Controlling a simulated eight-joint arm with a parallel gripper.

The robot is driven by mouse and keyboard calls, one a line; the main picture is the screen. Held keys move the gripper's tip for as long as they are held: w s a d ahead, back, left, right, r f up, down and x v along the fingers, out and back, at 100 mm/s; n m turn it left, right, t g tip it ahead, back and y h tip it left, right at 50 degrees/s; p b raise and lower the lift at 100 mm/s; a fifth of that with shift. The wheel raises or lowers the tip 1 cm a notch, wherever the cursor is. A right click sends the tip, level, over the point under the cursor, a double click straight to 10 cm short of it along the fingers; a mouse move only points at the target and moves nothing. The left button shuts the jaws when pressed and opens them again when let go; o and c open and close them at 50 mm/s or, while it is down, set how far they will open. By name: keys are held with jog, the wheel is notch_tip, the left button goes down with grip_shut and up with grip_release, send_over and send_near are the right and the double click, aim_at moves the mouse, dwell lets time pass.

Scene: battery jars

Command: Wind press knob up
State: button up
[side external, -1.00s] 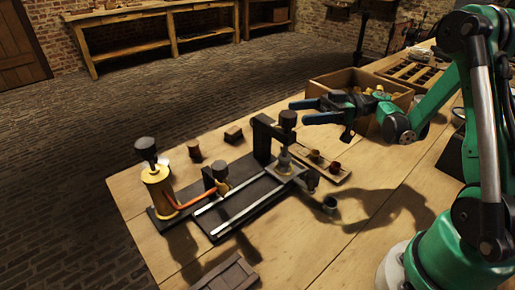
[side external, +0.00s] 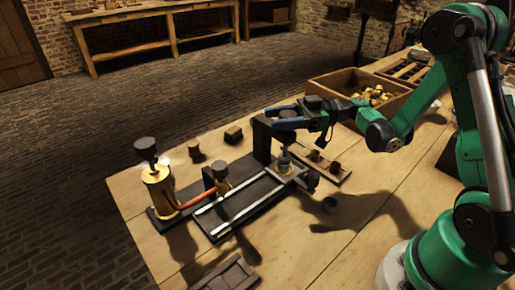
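The press knob (side external: 288,114) is a dark cap on top of the press (side external: 285,160), beside a black upright post. The press stands at the right end of a black base with two pale rails (side external: 240,205). My gripper (side external: 284,117) has blue fingers and is at the knob's height. Its fingers are apart, one on the far side of the knob and one on the near side, and they partly hide it. I cannot tell whether they touch the knob.
A brass cylinder with a dark knob (side external: 157,183) stands at the left, joined to an orange tube. A small valve-like part (side external: 220,178) stands mid-base. A wooden crate (side external: 392,108) sits behind.

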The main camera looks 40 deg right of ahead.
aim_at(283, 116)
grip_shut()
jog(key=n+g, duration=0.1)
jog(key=g, duration=0.1)
jog(key=n+g+y, duration=0.1)
jog(key=n+g, duration=0.1)
jog(key=n+g+y, duration=0.1)
jog(key=g, duration=0.1)
jog(key=shift+s+n+g, duration=0.3)
jog(key=shift+g, duration=0.1)
jog(key=o, duration=0.6)
grip_release()
notch_tip(283, 116, up, 20)
